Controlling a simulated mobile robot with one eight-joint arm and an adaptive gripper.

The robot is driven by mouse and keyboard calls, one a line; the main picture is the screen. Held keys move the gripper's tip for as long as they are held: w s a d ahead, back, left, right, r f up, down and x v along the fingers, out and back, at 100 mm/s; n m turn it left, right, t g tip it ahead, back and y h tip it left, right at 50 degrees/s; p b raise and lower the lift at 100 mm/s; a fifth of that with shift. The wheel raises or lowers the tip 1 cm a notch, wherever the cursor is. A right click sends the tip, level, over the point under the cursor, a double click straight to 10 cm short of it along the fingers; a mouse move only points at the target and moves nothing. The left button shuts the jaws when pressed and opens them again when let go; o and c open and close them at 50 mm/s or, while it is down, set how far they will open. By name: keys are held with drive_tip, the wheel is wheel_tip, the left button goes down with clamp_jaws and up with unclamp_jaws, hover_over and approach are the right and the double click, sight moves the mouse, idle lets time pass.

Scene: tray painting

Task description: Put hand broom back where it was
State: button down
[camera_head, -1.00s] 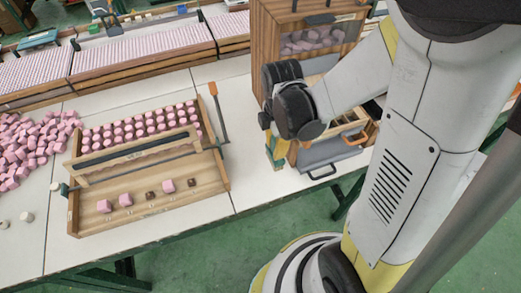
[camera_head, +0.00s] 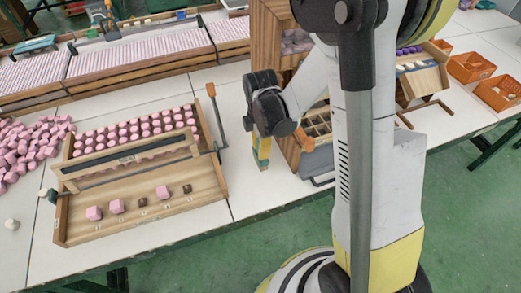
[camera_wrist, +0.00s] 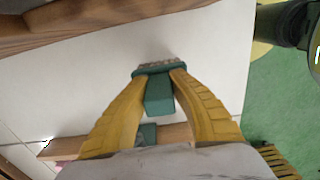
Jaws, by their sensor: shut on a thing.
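The hand broom (camera_wrist: 158,97) is a small dark green block with a pale brown bristle strip at its far end. In the wrist view it sits between the two yellow fingers of my gripper (camera_wrist: 160,80), which is shut on it. In the head view my gripper (camera_head: 262,158) points down over the white table, between the wooden tray and the wooden cabinet. Only a little green of the broom shows there between the fingers. The wooden painting tray (camera_head: 120,222) lies to the left, with rows of pink pieces and several loose blocks on it.
A tool with an orange handle (camera_head: 211,90) stands at the tray's right edge. The wooden cabinet (camera_head: 270,45) and a grey drawer (camera_head: 318,160) are right of my gripper. Pink blocks (camera_head: 30,140) are heaped at far left. Orange crates (camera_head: 470,67) stand at far right.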

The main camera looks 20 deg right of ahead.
drive_tip(key=shift+f, duration=0.2)
drive_tip(key=c, duration=1.3)
unclamp_jaws()
drive_tip(key=shift+o, duration=0.2)
drive_tip(key=shift+r, duration=0.2)
wheel_tip(320, 180, up, 12)
drive_tip(key=p, duration=0.4)
drive_tip(key=shift+r+p, duration=0.2)
drive_tip(key=shift+p, duration=0.15)
drive_tip(key=s+r+m+t, duration=0.7)
drive_tip(key=s+r+m, duration=0.5)
drive_tip(key=m, duration=0.6)
drive_tip(key=shift+v, duration=0.95)
